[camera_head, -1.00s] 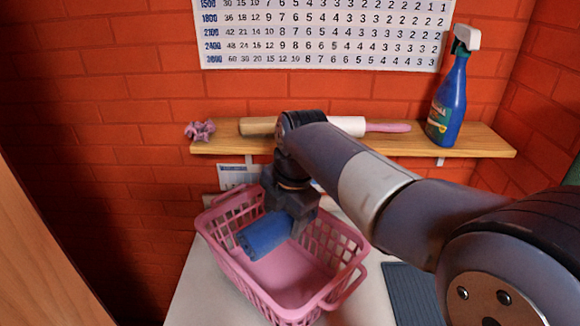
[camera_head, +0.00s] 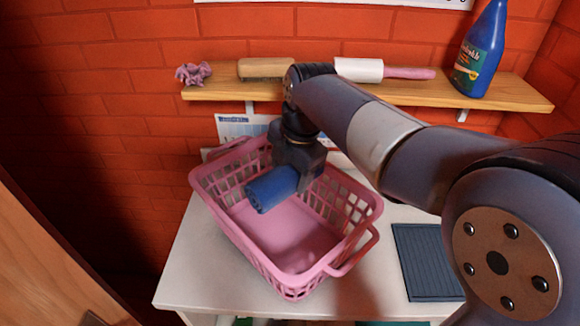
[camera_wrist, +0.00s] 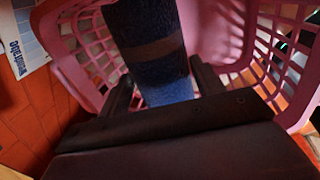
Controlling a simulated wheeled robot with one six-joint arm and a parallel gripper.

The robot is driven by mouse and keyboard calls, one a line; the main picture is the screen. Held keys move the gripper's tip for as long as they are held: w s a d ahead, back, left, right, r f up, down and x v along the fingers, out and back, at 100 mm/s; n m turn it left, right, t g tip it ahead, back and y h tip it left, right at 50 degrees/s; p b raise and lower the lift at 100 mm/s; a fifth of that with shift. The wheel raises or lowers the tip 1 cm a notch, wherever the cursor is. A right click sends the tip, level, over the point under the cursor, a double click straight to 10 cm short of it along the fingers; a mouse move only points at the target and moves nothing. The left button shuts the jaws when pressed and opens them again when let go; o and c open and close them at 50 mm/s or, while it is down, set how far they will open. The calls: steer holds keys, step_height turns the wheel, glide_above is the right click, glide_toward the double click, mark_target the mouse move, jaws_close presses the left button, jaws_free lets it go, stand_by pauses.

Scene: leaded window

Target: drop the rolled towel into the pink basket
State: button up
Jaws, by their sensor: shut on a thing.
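The rolled towel (camera_head: 271,190) is blue and held in my gripper (camera_head: 300,178), over the inside of the pink basket (camera_head: 292,288). My gripper points down from above and is shut on the towel's right part. In the wrist view the towel (camera_wrist: 150,45), with a darker band around it, lies between the two fingers (camera_wrist: 158,88). The pink basket also shows there (camera_wrist: 215,28), with its lattice walls around the towel. The basket stands upright on the white table, and its pink floor is bare where I can see it. The exact height of the towel above that floor is hard to tell.
The white table (camera_head: 190,280) carries a dark ribbed mat (camera_head: 428,262) right of the basket. A wooden shelf (camera_head: 225,92) above holds a pink scrunchie (camera_head: 193,73), a lint roller (camera_head: 360,70), and a blue spray bottle (camera_head: 482,50). A printed sheet (camera_head: 232,125) is behind the basket.

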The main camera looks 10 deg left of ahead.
mark_target(290, 166)
steer(key=shift+f, duration=0.1)
steer(key=o, duration=1.1)
steer(key=v, duration=1)
steer(key=shift+r, duration=0.4)
steer(key=shift+f, duration=0.1)
steer(key=x, duration=1)
steer(key=shift+s, duration=0.1)
steer(key=shift+p, duration=0.5)
steer(key=shift+w+a+p+v, duration=0.1)
steer(key=shift+a+p+v, duration=0.05)
steer(key=shift+p+v, duration=0.55)
steer(key=shift+w+a+p+v, duration=0.1)
steer(key=shift+w+p+v, duration=0.05)
steer(key=shift+p+v, duration=0.55)
steer(key=shift+w+a+p+v, duration=0.15)
steer(key=shift+p+v, duration=0.3)
steer(key=shift+v, duration=0.45)
